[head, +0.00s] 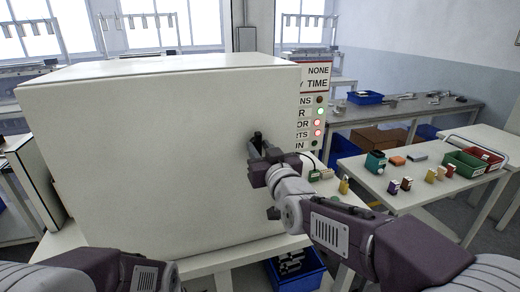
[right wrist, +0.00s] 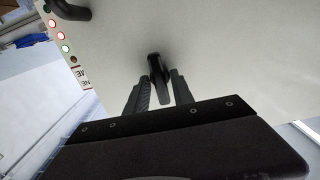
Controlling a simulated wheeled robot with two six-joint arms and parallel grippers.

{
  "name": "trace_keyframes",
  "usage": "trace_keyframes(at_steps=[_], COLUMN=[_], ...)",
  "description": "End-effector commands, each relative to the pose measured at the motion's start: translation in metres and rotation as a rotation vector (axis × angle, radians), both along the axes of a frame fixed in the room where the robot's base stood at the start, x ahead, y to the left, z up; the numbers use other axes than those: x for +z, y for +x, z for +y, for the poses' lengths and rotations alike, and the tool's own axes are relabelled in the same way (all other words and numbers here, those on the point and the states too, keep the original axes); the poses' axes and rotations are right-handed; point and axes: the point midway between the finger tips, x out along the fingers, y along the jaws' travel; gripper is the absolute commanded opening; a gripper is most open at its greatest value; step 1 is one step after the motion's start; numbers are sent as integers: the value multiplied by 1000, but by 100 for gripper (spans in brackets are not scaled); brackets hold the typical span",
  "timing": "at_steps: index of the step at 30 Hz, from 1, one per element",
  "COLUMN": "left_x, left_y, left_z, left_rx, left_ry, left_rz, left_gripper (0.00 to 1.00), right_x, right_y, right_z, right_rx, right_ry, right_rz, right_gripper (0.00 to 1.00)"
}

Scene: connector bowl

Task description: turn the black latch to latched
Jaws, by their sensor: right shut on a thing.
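The black latch (head: 255,141) sits on the front of a large white cabinet (head: 150,160), near its right edge. In the right wrist view the black latch (right wrist: 155,66) stands out from the pale panel between my two fingers. My right gripper (head: 259,158) is shut on the latch, and it also shows in the right wrist view (right wrist: 162,80). The gripper partly hides the latch in the head view, and its exact angle is hard to read. Only a part of my left arm shows at the bottom left; its gripper is out of view.
A dark handle (right wrist: 68,10) is on the panel near the latch. A sign panel with lit lamps (head: 319,111) stands right of the cabinet. A side table (head: 400,198) holds small coloured parts and green and red bins. A blue bin (head: 297,275) is below.

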Motion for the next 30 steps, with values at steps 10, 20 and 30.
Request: trace_keyframes(at_steps=[10, 20, 30], left_x=[-20, -49, -73], left_y=[0, 0, 0], left_z=[0, 0, 0], left_rx=[0, 0, 0], left_ry=[0, 0, 0], left_rz=[0, 0, 0], left_gripper=[0, 0, 0], right_x=[-3, -4, -4], right_y=[0, 0, 0], right_z=[0, -1, -1], right_rx=[0, 1, 1], right_ry=[155, 447, 755], right_rz=[47, 142, 244], right_gripper=[0, 0, 0])
